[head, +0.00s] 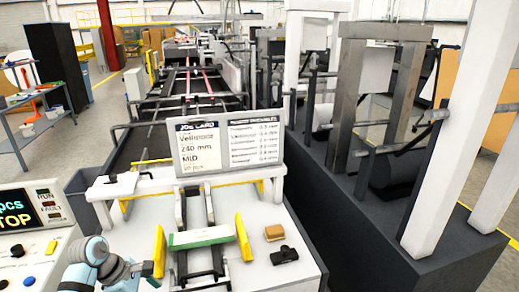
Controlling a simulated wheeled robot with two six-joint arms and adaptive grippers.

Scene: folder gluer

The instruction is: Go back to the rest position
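My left arm comes in at the bottom left, and my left gripper (147,270) is beside the left yellow guide plate (159,251) at the front of the machine table. It is small and dark there, and I cannot tell whether its fingers are open or shut, or whether it touches the plate. My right gripper is not in view. A white and green strip-like block (201,237) lies across the dark rails between the left plate and the right yellow guide plate (243,237).
A tan block (274,233) and a black object (284,255) lie on the white table (262,217), right of the guides. A job card board (228,146) stands behind. A control panel (32,212) is at left. Dark machine bases with posts fill the right.

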